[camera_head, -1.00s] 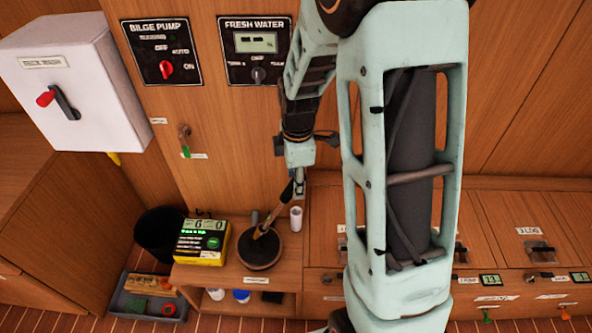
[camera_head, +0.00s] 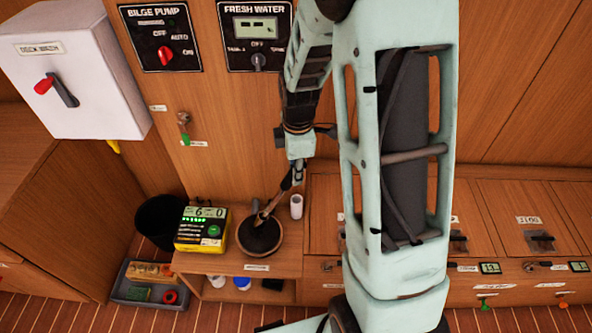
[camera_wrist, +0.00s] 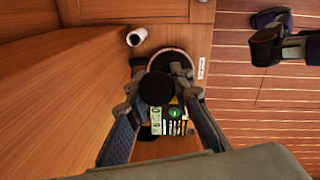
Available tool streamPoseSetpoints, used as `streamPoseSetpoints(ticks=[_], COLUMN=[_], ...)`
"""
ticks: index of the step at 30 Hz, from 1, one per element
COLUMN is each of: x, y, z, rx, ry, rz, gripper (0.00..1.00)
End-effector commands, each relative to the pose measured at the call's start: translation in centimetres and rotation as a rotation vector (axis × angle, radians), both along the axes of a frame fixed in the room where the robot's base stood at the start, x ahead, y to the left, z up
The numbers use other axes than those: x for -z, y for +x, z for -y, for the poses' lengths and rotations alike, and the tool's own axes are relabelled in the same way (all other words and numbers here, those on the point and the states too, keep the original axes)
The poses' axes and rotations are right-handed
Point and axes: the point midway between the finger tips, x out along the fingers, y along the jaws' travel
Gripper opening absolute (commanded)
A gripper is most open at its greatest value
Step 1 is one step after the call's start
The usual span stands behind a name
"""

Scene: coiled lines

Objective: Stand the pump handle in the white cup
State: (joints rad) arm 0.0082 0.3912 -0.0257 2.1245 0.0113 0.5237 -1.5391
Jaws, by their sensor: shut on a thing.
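The white cup (camera_head: 296,206) stands upright on the low wooden counter, right of a dark round pot; the wrist view shows its open mouth (camera_wrist: 137,37). My gripper (camera_head: 289,185) is above the counter, left of the cup and slightly higher in the picture. In the wrist view my gripper (camera_wrist: 157,86) has its two fingers closed around a dark round end (camera_wrist: 157,89), which I take to be the pump handle. A thin brownish shaft (camera_head: 266,211) slants from the fingers down to the pot; whether it touches the pot I cannot tell. The cup looks empty.
The dark round pot (camera_head: 260,238) lies close beside the cup. A yellow-and-black meter box (camera_head: 202,230) stands left of it, and a black bin (camera_head: 160,222) beyond that. A tray of small items (camera_head: 150,284) is on the floor. The wooden wall is close behind.

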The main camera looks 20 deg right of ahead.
Motion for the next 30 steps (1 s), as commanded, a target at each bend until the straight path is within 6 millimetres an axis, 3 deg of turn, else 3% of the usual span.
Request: streamPoseSetpoints(ticks=[30], x=[-5.6], y=[0.2], z=[-0.1], rx=[0.000], ry=[0.002], rz=[0.004], gripper=[0.00])
